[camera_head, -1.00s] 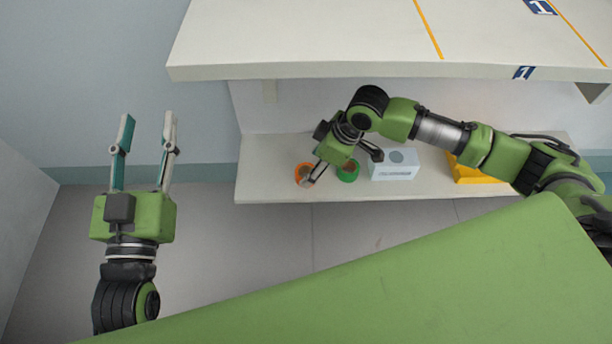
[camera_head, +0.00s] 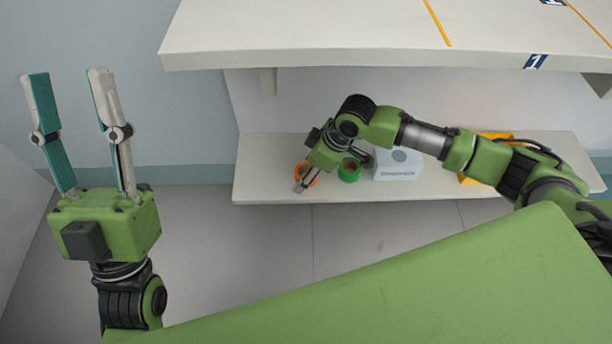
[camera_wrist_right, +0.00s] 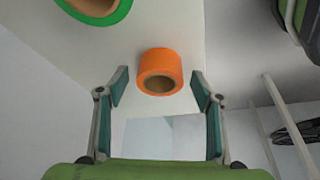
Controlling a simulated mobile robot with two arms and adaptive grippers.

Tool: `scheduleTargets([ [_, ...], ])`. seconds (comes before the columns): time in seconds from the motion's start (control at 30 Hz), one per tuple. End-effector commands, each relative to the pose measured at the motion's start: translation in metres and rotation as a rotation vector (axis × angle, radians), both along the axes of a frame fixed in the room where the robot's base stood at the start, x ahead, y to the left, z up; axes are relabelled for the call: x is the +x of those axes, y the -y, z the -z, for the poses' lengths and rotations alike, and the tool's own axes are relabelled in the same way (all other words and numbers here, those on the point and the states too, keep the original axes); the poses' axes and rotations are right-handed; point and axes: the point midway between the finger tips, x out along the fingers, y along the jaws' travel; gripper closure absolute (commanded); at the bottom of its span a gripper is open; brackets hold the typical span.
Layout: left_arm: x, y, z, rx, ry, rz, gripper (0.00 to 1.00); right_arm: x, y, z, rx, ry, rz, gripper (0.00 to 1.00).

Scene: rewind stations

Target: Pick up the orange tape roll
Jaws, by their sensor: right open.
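The orange tape roll (camera_wrist_right: 160,70) lies on the lower shelf and shows centred just beyond my right fingertips in the right wrist view. In the head view the orange tape roll (camera_head: 311,176) is at the shelf's left end, partly hidden by a finger. My right gripper (camera_wrist_right: 160,90) is open, its fingers on either side of the roll's line, with no contact visible. In the head view my right gripper (camera_head: 330,172) is over the left part of the shelf. My left gripper (camera_head: 68,80) is open and empty, raised at the far left, away from the shelf.
A green tape roll (camera_head: 349,170) sits just right of the orange one. A white box (camera_head: 397,166) and a yellow bin (camera_head: 497,136) stand further right on the lower shelf (camera_head: 270,185). The upper shelf (camera_head: 330,35) overhangs behind.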

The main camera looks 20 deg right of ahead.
Motion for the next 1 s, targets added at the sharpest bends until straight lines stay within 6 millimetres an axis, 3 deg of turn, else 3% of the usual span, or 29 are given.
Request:
scheduleTargets([
  [0.13,-0.0110,-0.0022,-0.0058,-0.018,0.057,0.002,0.60,0.0013,-0.0016,0.0045,0.000,0.002,-0.001,0.40],
  [0.37,-0.0128,-0.0026,-0.0074,-0.020,0.066,0.004,0.60,0.0014,-0.0019,0.0044,0.000,0.002,-0.001,0.40],
  [0.4,-0.0128,-0.0026,-0.0074,-0.020,0.066,0.003,0.60,0.0014,-0.0018,0.0045,0.000,0.002,-0.001,0.42],
  [0.57,-0.0126,-0.0026,-0.0073,-0.020,0.065,0.003,0.60,0.0014,-0.0018,0.0045,0.001,0.001,0.000,0.81],
  [1.0,-0.0101,-0.0018,-0.0071,-0.016,0.052,0.003,0.60,0.0013,-0.0019,0.0024,0.001,0.001,0.000,0.81],
])
